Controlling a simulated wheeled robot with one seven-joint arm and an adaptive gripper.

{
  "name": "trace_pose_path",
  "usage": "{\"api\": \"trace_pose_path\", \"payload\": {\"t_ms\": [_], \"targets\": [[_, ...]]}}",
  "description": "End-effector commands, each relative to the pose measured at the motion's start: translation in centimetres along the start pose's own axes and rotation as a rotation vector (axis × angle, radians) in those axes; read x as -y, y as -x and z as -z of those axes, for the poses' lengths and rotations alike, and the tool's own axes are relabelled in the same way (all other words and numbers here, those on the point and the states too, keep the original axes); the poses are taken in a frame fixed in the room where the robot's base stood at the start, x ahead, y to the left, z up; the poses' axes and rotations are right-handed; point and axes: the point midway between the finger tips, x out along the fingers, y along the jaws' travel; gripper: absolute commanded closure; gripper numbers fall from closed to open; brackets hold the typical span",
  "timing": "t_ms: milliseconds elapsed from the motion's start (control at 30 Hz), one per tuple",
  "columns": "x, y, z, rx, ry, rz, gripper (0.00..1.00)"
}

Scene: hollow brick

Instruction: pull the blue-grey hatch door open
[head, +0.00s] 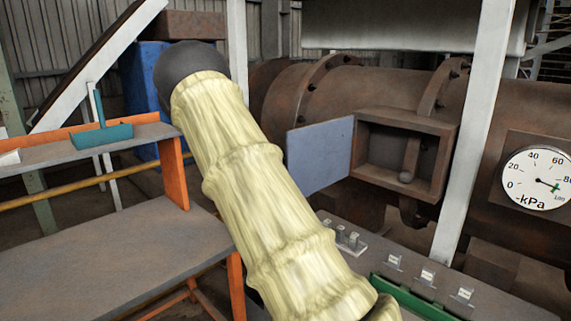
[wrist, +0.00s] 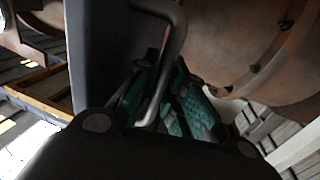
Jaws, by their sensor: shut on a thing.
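The blue-grey hatch door (head: 320,155) stands swung out to the left of its rusty box frame (head: 402,178), whose opening faces out. In the wrist view the door shows as a dark panel (wrist: 92,55) on the left, with a bent grey handle (wrist: 178,28) beside it. My gripper (wrist: 172,108), with teal finger pads, is shut on the lower part of this handle. In the head view my sleeved arm rises across the middle, and my gripper is hidden.
A large rusty pipe (head: 335,90) runs behind the box. A white post (head: 475,135) and a kPa gauge (head: 537,178) stand to the right. A bench with switches and a green rail (head: 410,297) lies below. A grey table (head: 110,255) is at left.

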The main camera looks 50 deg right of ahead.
Motion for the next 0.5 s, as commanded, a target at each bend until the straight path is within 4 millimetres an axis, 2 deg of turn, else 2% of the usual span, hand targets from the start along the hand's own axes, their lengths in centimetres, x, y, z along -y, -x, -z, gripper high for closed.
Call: {"api": "trace_pose_path", "payload": {"t_ms": [167, 200, 233, 500], "targets": [[0.0, -0.01, -0.02, -0.001, 0.001, 0.0, 1.0], [0.0, -0.01, -0.01, -0.001, 0.001, 0.0, 0.85], [0.01, 0.0, -0.01, -0.001, 0.001, 0.0, 0.8], [0.09, 0.14, 0.05, -0.001, 0.0, 0.002, 0.79]]}}
